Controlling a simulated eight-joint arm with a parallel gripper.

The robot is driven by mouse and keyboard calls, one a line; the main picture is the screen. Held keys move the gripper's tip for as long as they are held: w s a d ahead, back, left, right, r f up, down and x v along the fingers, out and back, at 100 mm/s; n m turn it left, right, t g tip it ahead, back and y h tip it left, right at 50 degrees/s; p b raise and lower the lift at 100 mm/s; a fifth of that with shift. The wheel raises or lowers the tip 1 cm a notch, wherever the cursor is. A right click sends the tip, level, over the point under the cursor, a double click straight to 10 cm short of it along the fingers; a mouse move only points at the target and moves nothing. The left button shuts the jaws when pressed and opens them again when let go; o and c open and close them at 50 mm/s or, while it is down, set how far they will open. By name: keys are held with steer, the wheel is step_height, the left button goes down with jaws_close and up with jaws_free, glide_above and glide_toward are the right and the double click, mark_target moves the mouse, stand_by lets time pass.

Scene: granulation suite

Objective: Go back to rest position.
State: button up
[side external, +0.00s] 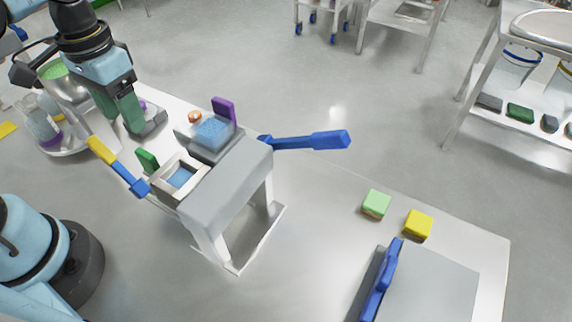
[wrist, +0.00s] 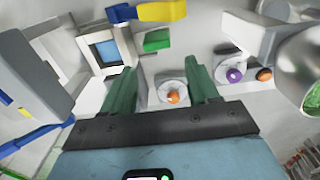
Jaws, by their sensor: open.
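My gripper (side external: 128,117) is at the upper left in the side external view, its green fingers pointing down over the left end of the table. In the wrist view my gripper (wrist: 161,84) has its two green fingers spread apart. Nothing is held between them. An orange knob on a pale round base (wrist: 173,92) shows in the gap between the fingers, below them; I cannot tell how far. A grey stand (side external: 225,190) with a blue lever (side external: 310,141) is to the right of my gripper in the side view.
Near my gripper are a yellow-and-blue handle (side external: 103,151), a green block (side external: 147,160), a purple upright part (side external: 223,109) and a metal vessel with green contents (side external: 65,84). A green-topped block (side external: 376,203) and a yellow-topped block (side external: 418,224) lie right. Table between stand and blocks is clear.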

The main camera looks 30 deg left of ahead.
steer(key=shift+w+f+t, duration=0.25)
steer(key=shift+w+t, duration=0.05)
steer(key=shift+t, duration=0.1)
steer(key=shift+w+d+f+t, duration=0.1)
steer(key=shift+w+t, duration=1.15)
steer(key=shift+t, duration=0.35)
steer(key=shift+w+d+f+t, duration=0.1)
steer(key=shift+w+t, duration=1.1)
steer(key=shift+t, duration=0.4)
